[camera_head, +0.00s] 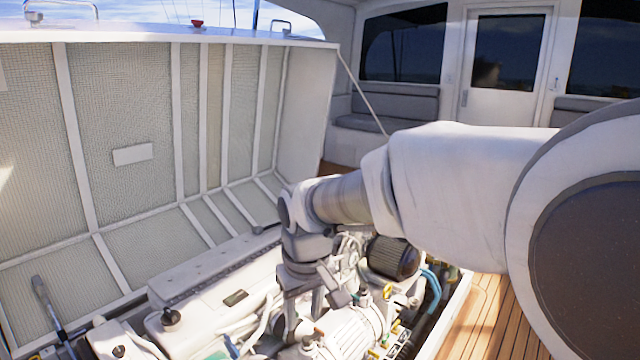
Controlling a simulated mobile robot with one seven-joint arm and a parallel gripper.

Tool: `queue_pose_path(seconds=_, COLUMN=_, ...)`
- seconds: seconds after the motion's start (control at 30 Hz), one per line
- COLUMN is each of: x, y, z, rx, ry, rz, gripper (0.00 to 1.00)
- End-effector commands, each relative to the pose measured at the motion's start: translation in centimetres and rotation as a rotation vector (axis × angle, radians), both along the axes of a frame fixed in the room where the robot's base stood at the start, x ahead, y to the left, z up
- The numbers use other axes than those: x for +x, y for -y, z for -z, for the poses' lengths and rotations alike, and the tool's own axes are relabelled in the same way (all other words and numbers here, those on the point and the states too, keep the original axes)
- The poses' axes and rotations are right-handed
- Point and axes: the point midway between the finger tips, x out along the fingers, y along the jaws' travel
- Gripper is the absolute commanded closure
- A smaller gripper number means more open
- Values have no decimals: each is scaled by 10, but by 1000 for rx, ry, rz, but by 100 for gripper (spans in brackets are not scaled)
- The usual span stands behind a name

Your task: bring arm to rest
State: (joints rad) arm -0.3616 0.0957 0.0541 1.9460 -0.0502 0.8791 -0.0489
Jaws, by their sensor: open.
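My arm reaches in from the right edge of the head view, and its white and grey links cross above the engine. My gripper (308,322) points down at the end of the arm, low over the engine (215,300). Its fingers are small in this view and blend with the engine parts around them. I see nothing clearly held in it. I cannot tell whether the fingertips touch the engine.
The raised hatch lid (135,155) stands open on the left, held by a thin stay (362,92). A black ribbed filter (393,257) sits close right of my gripper. Blue hose (432,290) runs beside it. Wooden deck (490,318) lies right; a white door (503,70) stands behind.

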Motion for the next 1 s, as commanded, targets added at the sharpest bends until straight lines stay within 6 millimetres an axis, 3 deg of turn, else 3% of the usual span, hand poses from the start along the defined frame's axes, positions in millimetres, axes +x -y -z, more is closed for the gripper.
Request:
queue_pose_path(seconds=0.03, x=-8, y=16, z=-11, rx=8, ry=19, rz=32, gripper=55)
queue_pose_path(seconds=0.2, x=-38, y=61, z=-36, rx=30, ry=68, rz=130, gripper=55)
queue_pose_path(seconds=0.5, x=-103, y=123, z=-58, rx=71, ry=157, rz=298, gripper=55)
queue_pose_path(seconds=0.9, x=-180, y=170, z=-49, rx=117, ry=263, rz=485, gripper=55)
queue_pose_path(seconds=1.0, x=-177, y=169, z=-82, rx=115, ry=256, rz=478, gripper=55)
